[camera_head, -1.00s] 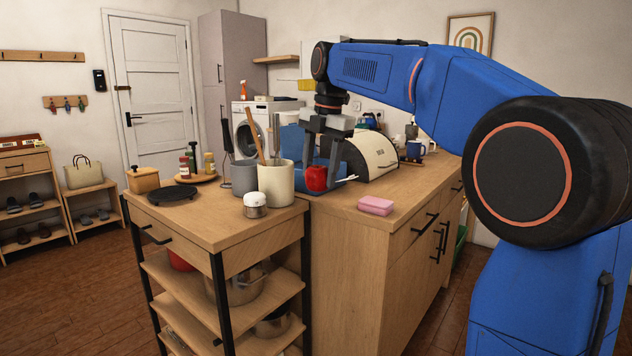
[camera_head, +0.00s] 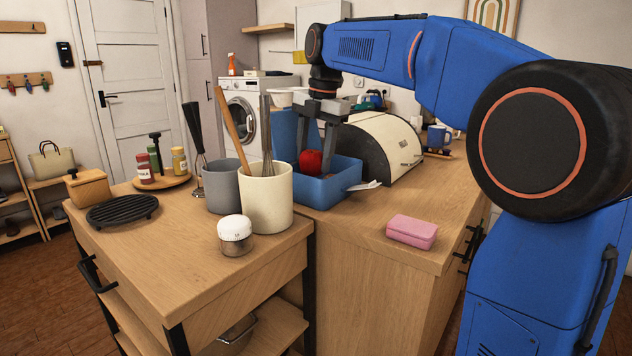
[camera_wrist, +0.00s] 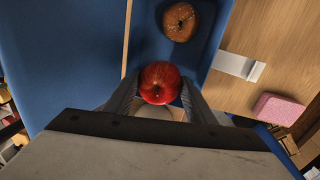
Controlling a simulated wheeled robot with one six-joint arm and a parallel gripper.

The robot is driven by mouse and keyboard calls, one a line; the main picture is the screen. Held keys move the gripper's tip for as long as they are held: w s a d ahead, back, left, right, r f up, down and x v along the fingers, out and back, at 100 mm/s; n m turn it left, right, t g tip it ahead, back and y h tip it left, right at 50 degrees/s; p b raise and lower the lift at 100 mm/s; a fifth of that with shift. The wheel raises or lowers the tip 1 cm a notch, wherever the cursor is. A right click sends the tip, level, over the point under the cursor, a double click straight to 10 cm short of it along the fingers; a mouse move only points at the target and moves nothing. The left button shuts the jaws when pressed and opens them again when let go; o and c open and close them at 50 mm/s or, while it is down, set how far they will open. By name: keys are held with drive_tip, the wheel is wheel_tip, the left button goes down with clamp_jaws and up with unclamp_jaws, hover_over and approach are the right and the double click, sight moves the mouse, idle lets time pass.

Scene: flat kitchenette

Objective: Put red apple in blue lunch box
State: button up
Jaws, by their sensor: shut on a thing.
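The red apple (camera_head: 311,162) is held between the two fingers of my gripper (camera_head: 318,158); it also shows between the fingertips in the wrist view (camera_wrist: 160,83). The blue lunch box (camera_head: 330,192) stands open on the counter, with its lid (camera_head: 284,130) raised at the back left. In the head view the apple appears over the box, its lower part near the rim line. In the wrist view a brown doughnut (camera_wrist: 180,22) lies in the box (camera_wrist: 219,28), and the apple overlaps the box's near end. The exact gap between apple and box floor is unclear.
A cream utensil crock (camera_head: 265,200) and grey crock (camera_head: 225,185) stand left of the box. A rounded bread bin (camera_head: 375,145) is behind it on the right. A pink sponge (camera_head: 411,231) lies on the counter in front.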

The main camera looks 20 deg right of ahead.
sight(318, 151)
drive_tip(key=shift+f, duration=3.2)
drive_tip(key=o, duration=0.8)
drive_tip(key=shift+f, duration=0.15)
drive_tip(key=shift+o, duration=0.2)
drive_tip(key=r, duration=0.4)
drive_tip(key=s+r, duration=0.1)
drive_tip(key=r, duration=0.3)
drive_tip(key=d+r, duration=0.1)
drive_tip(key=r, duration=0.3)
drive_tip(key=shift+s+d, duration=0.1)
drive_tip(key=shift+s, duration=0.15)
